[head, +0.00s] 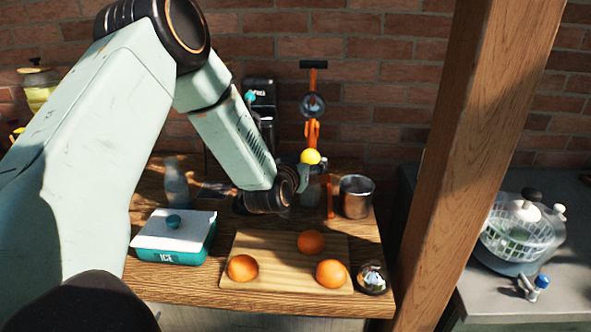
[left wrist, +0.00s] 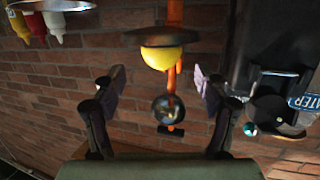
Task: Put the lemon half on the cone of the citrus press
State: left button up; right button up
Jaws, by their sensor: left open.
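The yellow lemon half (head: 311,156) shows at the orange citrus press (head: 312,130), beside the tip of my left gripper (head: 313,172). In the left wrist view, which is upside down, the lemon half (left wrist: 168,58) sits dome up against the dark cup of the press (left wrist: 150,37). The cone itself is hidden. My left gripper (left wrist: 160,88) is open, its two fingers on either side of the lemon half's line and apart from it. The press's round upper part (left wrist: 168,108) lies above the lemon half. My right gripper is in neither view.
A wooden board (head: 290,285) with three oranges lies in front. An ice box (head: 173,238) is at left. A wooden post (head: 470,140) rises at right.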

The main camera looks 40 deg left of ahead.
pick_arm(q)
jog(key=v, duration=0.8)
jog(key=shift+s, duration=0.2)
